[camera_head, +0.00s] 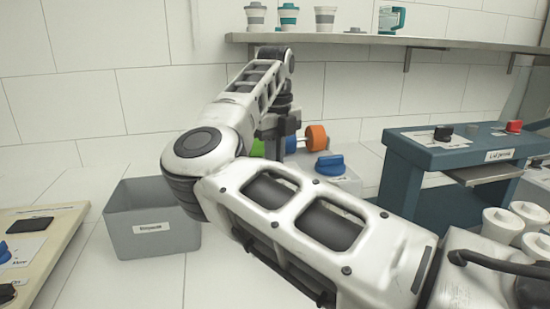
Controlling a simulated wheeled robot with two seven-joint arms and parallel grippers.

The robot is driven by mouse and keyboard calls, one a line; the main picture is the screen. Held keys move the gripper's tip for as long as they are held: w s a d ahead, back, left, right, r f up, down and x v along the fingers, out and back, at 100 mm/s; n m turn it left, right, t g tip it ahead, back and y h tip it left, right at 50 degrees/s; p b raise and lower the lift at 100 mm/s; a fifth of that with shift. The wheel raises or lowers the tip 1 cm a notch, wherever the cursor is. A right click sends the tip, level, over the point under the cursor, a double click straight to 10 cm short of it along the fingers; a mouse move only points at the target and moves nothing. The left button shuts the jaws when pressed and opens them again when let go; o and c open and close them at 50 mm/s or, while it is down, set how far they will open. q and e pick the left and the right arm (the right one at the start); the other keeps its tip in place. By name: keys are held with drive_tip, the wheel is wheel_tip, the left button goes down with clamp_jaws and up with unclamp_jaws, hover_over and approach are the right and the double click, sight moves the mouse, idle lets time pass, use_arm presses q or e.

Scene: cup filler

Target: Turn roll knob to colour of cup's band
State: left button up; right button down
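A low white-grey unit behind my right arm carries an orange round piece (316,137) and a blue knob (330,165). A green round piece (257,148) shows left of the gripper, partly hidden. I cannot tell which of these is the roll knob. My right arm comes in from the lower right and crosses the middle. Its dark gripper (279,142) points down among the coloured pieces, just left of the orange one; its fingertips are mostly hidden, so open or shut is unclear. My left gripper is out of view. No cup shows at this unit.
A shelf (400,40) above holds a cup with a teal band (288,15), other cups and a teal-framed jug (391,19). A grey bin (150,245) stands left of my arm. A blue lid press (440,150) and white cups (503,225) are right.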

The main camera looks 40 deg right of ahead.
drive_tip(key=shift+r, duration=0.15)
drive_tip(key=c, duration=1.5)
unclamp_jaws()
wheel_tip(320, 180, up, 16)
drive_tip(key=shift+f+p, duration=0.1)
drive_tip(key=shift+p, duration=0.9)
